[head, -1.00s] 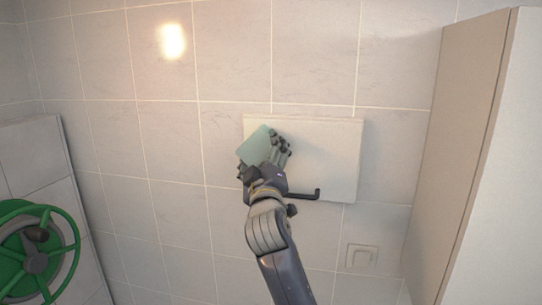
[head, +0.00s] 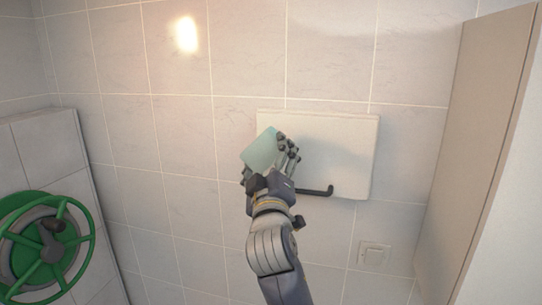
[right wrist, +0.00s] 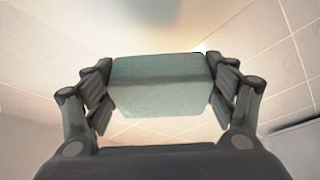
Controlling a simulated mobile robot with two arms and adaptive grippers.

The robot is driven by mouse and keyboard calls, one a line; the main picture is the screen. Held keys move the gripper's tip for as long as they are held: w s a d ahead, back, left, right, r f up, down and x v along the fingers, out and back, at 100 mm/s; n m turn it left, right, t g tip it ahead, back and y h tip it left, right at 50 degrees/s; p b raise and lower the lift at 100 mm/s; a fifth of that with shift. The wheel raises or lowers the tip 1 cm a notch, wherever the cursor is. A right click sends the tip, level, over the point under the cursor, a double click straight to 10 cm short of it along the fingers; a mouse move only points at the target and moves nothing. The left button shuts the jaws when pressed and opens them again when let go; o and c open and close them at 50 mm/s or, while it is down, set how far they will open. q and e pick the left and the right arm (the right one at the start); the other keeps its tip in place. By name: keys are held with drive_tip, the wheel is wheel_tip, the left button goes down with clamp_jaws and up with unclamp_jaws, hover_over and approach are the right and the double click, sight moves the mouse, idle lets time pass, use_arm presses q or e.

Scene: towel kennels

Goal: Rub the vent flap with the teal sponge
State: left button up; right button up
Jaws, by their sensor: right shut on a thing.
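The vent flap (head: 340,150) is a pale cream panel on the tiled wall with a dark handle (head: 318,190) at its lower edge. My right gripper (head: 268,160) is shut on the teal sponge (head: 262,149), in front of the flap's left end. The sponge (right wrist: 162,85) sits between both fingers in the right wrist view. I cannot tell whether the sponge touches the flap. The gripper hides part of the flap's left side. My left gripper is not in view.
A green valve wheel (head: 42,249) stands by a tiled block (head: 52,150) at the left. A tall beige cabinet (head: 478,140) is at the right. A small wall switch (head: 374,254) sits below the flap. The wall left of the flap is clear.

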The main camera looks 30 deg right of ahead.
drive_tip(key=shift+a, duration=0.1)
drive_tip(key=shift+s+a, duration=1)
drive_tip(key=shift+a, duration=0.1)
drive_tip(key=shift+d, duration=0.1)
